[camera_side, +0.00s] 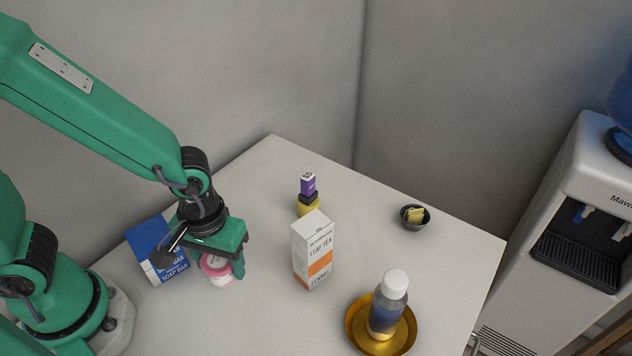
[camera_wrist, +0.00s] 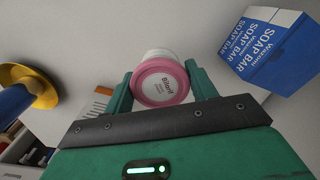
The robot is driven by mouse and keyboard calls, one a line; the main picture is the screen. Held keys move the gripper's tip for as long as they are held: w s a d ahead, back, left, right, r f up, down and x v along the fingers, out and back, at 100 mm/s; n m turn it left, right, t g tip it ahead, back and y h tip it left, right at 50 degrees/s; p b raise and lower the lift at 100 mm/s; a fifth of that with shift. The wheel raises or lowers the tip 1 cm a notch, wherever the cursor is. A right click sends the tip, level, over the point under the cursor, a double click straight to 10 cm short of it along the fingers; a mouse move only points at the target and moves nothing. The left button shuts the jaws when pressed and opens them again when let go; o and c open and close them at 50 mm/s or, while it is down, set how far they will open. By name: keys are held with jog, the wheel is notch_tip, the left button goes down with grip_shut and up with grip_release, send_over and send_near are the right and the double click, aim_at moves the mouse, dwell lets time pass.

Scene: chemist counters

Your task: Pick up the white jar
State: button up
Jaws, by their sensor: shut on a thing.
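The white jar (camera_side: 216,270) has a pink rim and a label on its end. In the side view my gripper (camera_side: 222,268) is around it, with part of the jar hidden behind the fingers. In the wrist view the jar (camera_wrist: 160,80) sits between the two green fingers of my gripper (camera_wrist: 160,86), one on each side, and its labelled end faces the camera. My gripper is shut on the jar. I cannot tell whether the jar touches the counter.
A blue and white soap box (camera_side: 157,250) stands close left of my gripper. A tea carton (camera_side: 313,252) stands to the right. Counter between is clear.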

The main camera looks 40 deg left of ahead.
jog(key=s+d+r, duration=0.4)
jog(key=s+r, duration=0.1)
jog(key=s, duration=0.3)
jog(key=shift+d+r, duration=0.25)
jog(key=shift+d, duration=0.1)
jog(key=shift+r, duration=0.1)
dwell(0.4)
